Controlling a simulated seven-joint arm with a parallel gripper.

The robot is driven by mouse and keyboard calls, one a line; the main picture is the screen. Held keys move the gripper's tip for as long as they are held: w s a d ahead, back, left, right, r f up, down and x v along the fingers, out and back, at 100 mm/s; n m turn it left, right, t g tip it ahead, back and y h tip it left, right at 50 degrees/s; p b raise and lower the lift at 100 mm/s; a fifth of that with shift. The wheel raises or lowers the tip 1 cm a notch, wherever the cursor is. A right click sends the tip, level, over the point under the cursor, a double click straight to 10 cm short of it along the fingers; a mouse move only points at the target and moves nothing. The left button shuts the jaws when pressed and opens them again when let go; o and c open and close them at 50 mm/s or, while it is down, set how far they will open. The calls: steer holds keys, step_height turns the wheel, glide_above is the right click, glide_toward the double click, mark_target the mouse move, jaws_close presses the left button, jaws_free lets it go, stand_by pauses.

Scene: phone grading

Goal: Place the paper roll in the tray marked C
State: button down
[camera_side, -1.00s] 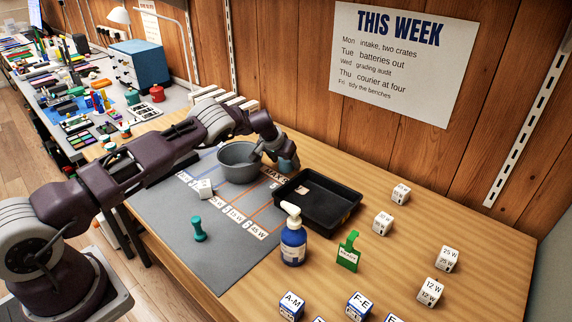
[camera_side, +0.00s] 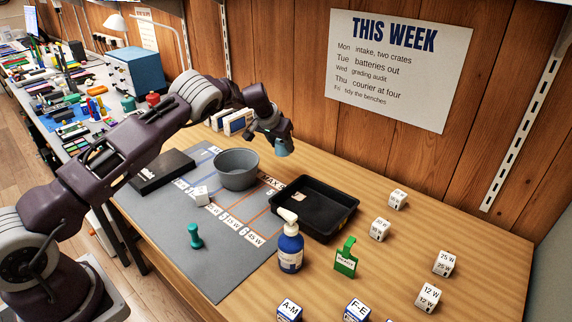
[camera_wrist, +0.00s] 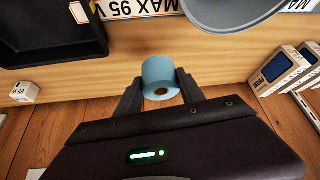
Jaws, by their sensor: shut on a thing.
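The paper roll (camera_wrist: 160,72) is a small blue roll with a brown core. My gripper (camera_wrist: 162,86) is shut on it, one finger on each side, in the wrist view. In the side view the roll (camera_side: 282,148) hangs from my gripper (camera_side: 278,138) above the wooden bench, behind the black tray and right of the grey bowl. The black tray (camera_side: 346,213) has a pale label inside; no letter can be read on it. The tray also shows at the upper left of the wrist view (camera_wrist: 92,48).
A grey bowl (camera_side: 238,180) stands on the grey mat (camera_side: 215,265), near a black box (camera_side: 160,172). A blue pump bottle (camera_side: 290,250), a green tag stand (camera_side: 346,258) and white cubes (camera_side: 398,199) stand around the tray's front and right. The wooden wall is close behind.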

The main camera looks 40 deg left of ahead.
steer(key=s+d+m+h, duration=0.4)
steer(key=d+m, duration=0.3)
steer(key=d, duration=0.2)
steer(key=r+m+g+h, duration=0.1)
steer(key=m+g+h, duration=0.1)
steer(key=m, duration=0.4)
glide_above(319, 212)
steer(key=a, duration=0.3)
steer(key=shift+g, duration=0.3)
steer(key=f, duration=0.3)
steer(key=s+f, duration=0.1)
steer(key=f, duration=0.2)
steer(key=d+f, duration=0.1)
steer(key=f, duration=0.2)
steer(key=shift+s+f, duration=0.15)
steer(key=shift+f, duration=0.1)
steer(key=c, duration=0.7)
jaws_free()
